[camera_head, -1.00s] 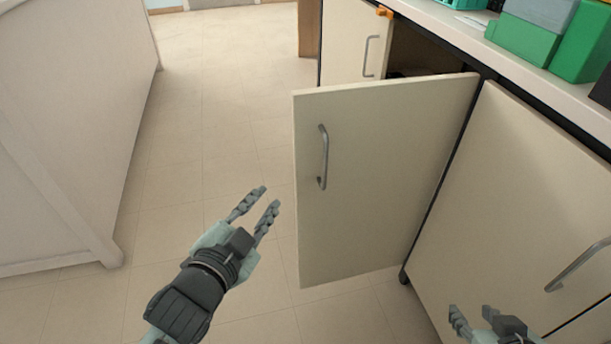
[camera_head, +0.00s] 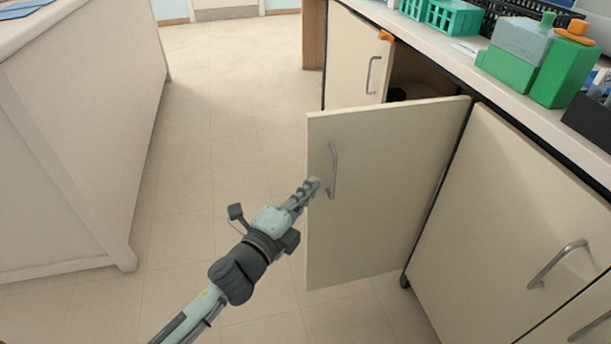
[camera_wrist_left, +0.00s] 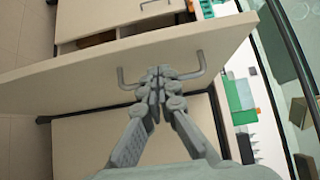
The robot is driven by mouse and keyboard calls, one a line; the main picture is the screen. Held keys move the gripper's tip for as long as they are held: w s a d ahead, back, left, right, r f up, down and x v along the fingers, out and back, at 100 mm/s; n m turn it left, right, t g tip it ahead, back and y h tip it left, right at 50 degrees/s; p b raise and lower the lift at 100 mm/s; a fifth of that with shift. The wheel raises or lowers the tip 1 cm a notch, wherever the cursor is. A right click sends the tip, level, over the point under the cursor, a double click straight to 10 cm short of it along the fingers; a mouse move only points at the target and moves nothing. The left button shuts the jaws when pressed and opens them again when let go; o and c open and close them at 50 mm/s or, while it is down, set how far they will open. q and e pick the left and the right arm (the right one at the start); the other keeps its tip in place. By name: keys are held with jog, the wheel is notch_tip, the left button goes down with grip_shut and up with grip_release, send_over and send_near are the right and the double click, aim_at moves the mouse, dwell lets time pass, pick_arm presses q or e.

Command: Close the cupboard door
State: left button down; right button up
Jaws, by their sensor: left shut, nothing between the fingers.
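The cupboard door (camera_head: 385,200) is cream and stands swung open from the counter front, its outer face with a grey bar handle (camera_head: 333,171) turned toward me. My left gripper (camera_head: 312,186) is shut and empty, its fingertips close to the door's free edge near the handle. In the left wrist view the door (camera_wrist_left: 90,75) crosses the picture, and the shut fingertips (camera_wrist_left: 160,72) appear between the two ends of the handle (camera_wrist_left: 198,65). I cannot tell whether they touch it. My right gripper is out of view.
Behind the door the cupboard opening (camera_head: 418,80) is dark. Another closed door (camera_head: 540,210) with a handle is at right. Green boxes (camera_head: 510,70) stand on the counter. A white cabinet (camera_head: 75,170) is at left, with clear floor (camera_head: 220,130) between.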

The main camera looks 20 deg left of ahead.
pick_arm(q)
jog(key=shift+w+a, duration=0.85)
jog(key=shift+w, duration=0.25)
